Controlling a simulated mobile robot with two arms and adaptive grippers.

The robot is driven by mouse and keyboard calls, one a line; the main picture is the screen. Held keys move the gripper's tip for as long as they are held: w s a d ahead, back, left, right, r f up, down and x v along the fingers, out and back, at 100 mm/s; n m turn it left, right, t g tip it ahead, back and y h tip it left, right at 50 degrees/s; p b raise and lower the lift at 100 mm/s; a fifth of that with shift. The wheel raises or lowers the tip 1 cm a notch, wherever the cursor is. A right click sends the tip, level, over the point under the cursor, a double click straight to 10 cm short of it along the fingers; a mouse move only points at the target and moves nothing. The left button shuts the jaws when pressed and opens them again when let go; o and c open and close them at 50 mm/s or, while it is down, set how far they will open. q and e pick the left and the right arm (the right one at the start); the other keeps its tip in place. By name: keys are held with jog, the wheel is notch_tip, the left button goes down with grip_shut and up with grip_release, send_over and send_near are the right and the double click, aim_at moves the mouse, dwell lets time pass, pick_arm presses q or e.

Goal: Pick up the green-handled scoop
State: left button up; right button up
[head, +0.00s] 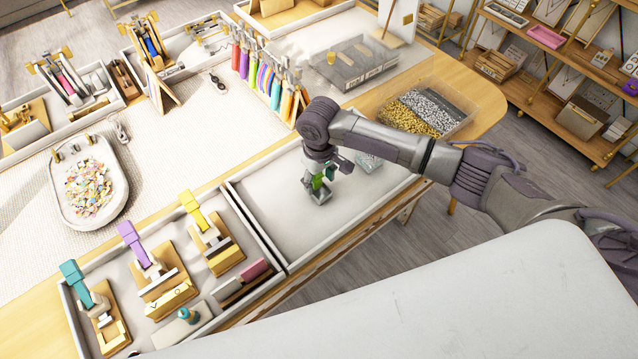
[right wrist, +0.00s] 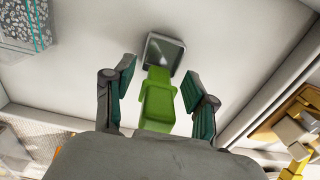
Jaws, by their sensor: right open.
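The green-handled scoop (right wrist: 157,105) lies on the floor of a white tray (head: 270,200), its grey metal pan (right wrist: 165,52) pointing away from my wrist in the right wrist view. In the head view its green handle (head: 317,183) shows in part under my right gripper. My right gripper (right wrist: 158,88) is open, with one finger on each side of the green handle; a gap shows on both sides. It hangs over the scoop in the head view (head: 328,168), pointing down. My left gripper is not in view.
A clear bag (right wrist: 25,28) lies in the same tray near the scoop. The tray's raised walls bound it. To the left stand presses with teal (head: 75,278), purple (head: 132,240) and yellow (head: 192,208) handles. A clear bin (head: 430,108) of gold and silver pieces stands behind.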

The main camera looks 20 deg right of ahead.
grip_shut()
dwell(0.3)
jog(key=shift+r, duration=0.1)
jog(key=shift+r, duration=0.3)
jog(key=s+a+r+b, duration=0.3)
jog(key=s+a+r, duration=0.4)
jog(key=a+r, duration=0.2)
jog(key=shift+a+r, duration=0.25)
jog(key=shift+r, duration=0.35)
jog(key=c, duration=0.7)
grip_release()
jog(key=shift+c, duration=0.2)
grip_shut()
